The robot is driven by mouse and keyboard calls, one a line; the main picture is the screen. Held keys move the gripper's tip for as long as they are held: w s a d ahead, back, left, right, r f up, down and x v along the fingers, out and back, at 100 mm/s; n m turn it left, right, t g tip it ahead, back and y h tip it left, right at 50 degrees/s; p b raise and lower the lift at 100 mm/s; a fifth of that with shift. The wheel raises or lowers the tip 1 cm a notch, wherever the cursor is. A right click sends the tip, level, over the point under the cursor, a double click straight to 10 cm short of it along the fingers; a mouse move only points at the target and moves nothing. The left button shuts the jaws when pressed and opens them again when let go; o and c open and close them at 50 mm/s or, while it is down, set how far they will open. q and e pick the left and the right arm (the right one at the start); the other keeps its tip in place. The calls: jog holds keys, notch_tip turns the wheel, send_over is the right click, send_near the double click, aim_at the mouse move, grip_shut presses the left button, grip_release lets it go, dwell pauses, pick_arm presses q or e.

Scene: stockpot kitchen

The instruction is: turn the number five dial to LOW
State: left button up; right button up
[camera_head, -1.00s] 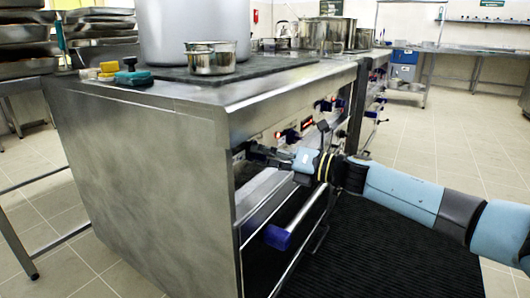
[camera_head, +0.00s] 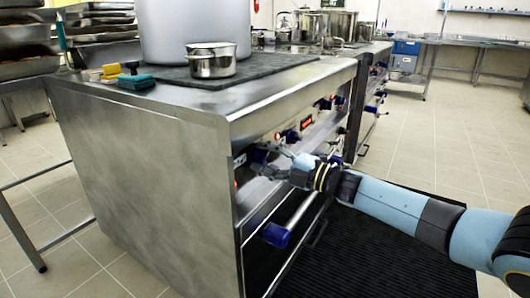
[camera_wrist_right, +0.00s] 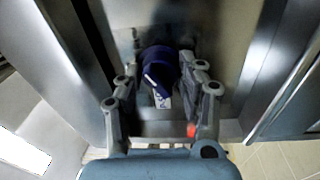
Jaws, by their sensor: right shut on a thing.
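A dark blue dial (camera_wrist_right: 158,62) sits on the steel front panel, between the two fingers of my right gripper (camera_wrist_right: 163,80) in the right wrist view. In the head view my right gripper (camera_head: 264,160) is at the near end of the stove's front panel (camera_head: 283,127), shut on this dial (camera_head: 257,155). A white marking shows on the dial's face in the wrist view, but I cannot read it. The dial's number and its LOW mark are not legible. My left gripper is not in view.
More blue dials (camera_head: 291,136) and red-lit displays (camera_head: 306,122) line the panel farther along. A large pot (camera_head: 192,30) and a small pot (camera_head: 211,61) stand on top. A black mat (camera_head: 370,250) covers the floor.

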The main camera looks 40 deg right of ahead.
jog(key=m+p, duration=0.2)
jog(key=m, duration=0.3)
jog(key=shift+h, duration=0.3)
jog(key=shift+m+t+p, duration=0.3)
jog(key=shift+m+p, duration=0.15)
jog(key=shift+m, duration=0.45)
jog(key=shift+m+p, duration=0.3)
jog(key=shift+m, duration=0.5)
jog(key=shift+m+h, duration=0.3)
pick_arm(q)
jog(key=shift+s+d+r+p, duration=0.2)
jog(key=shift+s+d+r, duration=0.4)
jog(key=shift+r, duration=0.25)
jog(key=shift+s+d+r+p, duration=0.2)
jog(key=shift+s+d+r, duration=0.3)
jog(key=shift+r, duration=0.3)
pick_arm(e)
jog(key=shift+f+m, duration=0.1)
jog(key=shift+m, duration=0.6)
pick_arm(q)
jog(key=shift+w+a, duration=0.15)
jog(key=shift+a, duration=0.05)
pick_arm(e)
jog(key=o, duration=1.2)
jog(key=shift+c, duration=0.2)
